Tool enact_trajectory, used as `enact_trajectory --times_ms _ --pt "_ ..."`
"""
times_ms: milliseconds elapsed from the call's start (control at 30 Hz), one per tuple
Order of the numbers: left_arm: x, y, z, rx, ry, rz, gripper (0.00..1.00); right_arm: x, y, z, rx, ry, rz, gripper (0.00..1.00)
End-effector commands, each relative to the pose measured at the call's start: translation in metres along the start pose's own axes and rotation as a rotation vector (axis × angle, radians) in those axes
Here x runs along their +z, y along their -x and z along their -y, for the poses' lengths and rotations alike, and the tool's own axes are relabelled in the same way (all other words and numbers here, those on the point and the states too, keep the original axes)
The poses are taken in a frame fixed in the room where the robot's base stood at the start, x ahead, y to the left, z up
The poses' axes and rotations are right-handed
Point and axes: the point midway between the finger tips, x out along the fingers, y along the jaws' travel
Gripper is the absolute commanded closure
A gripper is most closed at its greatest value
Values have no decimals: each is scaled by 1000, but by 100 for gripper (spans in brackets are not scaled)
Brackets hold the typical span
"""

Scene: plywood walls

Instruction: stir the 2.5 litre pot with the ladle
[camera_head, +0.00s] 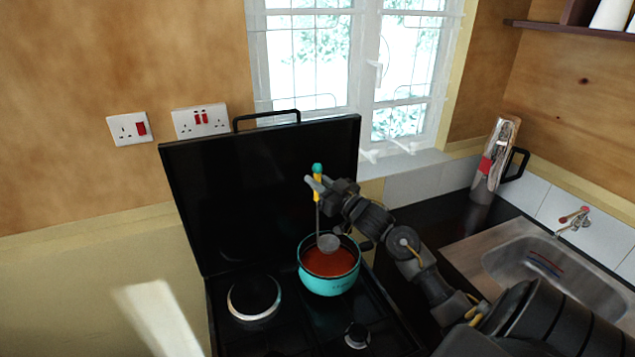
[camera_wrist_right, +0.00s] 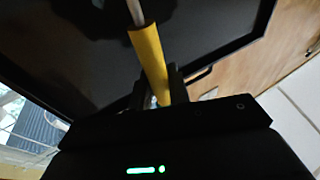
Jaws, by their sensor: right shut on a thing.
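The teal pot (camera_head: 330,282) stands on the back right of the black stove and holds a red-orange liquid (camera_head: 328,262). The ladle (camera_head: 327,242) has a grey bowl, a thin metal shaft and a yellow handle with a teal end. Its bowl shows over the pot's opening; I cannot tell whether it touches the liquid. My right gripper (camera_head: 321,184) is shut on the ladle's handle, above the pot. In the right wrist view the yellow handle (camera_wrist_right: 149,62) runs up from between the fingers. My left gripper is not in view.
The stove's raised black lid (camera_head: 255,190) stands behind the pot. A bare hotplate (camera_head: 254,297) is to its left and another burner (camera_head: 357,336) is in front. A steel sink (camera_head: 550,262) and a tall flask with a black handle (camera_head: 494,160) are on the right.

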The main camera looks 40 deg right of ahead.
Motion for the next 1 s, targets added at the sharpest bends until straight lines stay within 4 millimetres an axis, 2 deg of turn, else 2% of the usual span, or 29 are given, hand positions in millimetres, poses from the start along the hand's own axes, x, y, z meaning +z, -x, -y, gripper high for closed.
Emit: enact_trajectory --times_ms 433,1000 --pt "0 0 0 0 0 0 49 -44 -8 0 0 3 -4 100" --pt "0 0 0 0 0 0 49 -48 -8 0 0 1 -2 100"
